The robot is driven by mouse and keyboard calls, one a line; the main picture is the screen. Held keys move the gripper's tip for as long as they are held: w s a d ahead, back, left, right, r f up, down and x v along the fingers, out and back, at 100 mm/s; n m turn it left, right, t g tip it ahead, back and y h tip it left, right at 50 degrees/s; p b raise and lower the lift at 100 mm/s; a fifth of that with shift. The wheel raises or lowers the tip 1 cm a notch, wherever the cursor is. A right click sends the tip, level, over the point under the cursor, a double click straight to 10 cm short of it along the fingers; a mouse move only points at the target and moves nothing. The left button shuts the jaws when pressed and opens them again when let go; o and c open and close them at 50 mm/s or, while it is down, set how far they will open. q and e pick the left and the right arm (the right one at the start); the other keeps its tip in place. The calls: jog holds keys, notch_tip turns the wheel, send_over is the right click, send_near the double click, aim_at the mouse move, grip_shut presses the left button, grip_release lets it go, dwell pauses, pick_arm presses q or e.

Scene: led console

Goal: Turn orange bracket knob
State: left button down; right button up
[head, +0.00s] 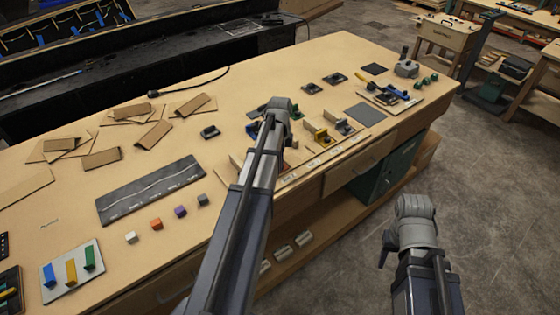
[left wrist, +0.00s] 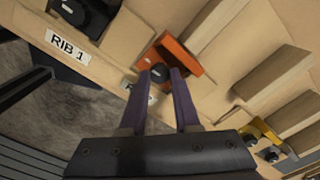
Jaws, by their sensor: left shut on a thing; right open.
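The orange bracket (left wrist: 178,52) shows in the left wrist view, on the bench near its front edge. A round black knob (left wrist: 158,72) sits at its front. My left gripper (left wrist: 164,72) has its two purple fingers shut on the knob, one on each side. In the head view my left arm crosses the bench and hides the left gripper; only a small orange-red patch of the bracket (head: 288,167) shows beside the arm. My right gripper (head: 385,250) is a small dark shape beside my right arm, over the floor; it is open and apart from the bench.
A yellow bracket (head: 320,138) with black knobs stands right of the orange one, between wooden ribs. A label reading RIB 1 (left wrist: 67,46) is on the bench edge. Coloured blocks, cardboard pieces and a dark panel (head: 150,190) lie to the left.

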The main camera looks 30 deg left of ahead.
pick_arm(q)
jog(key=shift+w+a, duration=0.1)
jog(key=shift+a, duration=0.05)
jog(key=c, duration=0.9)
grip_release()
notch_tip(320, 180, up, 8)
jog(key=p, duration=0.7)
jog(key=shift+p, duration=0.4)
jog(key=shift+f, duration=0.1)
jog(key=shift+d, duration=0.2)
jog(key=s+d+f+n+b, duration=0.2)
jog(key=s+d, duration=0.3)
jog(key=d, duration=0.5)
jog(key=s+d+f+n+b, duration=0.3)
jog(key=s+d, duration=0.3)
jog(key=d, duration=0.5)
jog(key=s+d+f+n+y+b, duration=0.1)
jog(key=s+d+f+n+b, duration=0.2)
jog(key=s+d, duration=0.3)
jog(key=d+n, duration=0.1)
jog(key=d, duration=0.3)
jog(key=shift+s+d+n, duration=0.15)
jog(key=shift+d+n, duration=0.25)
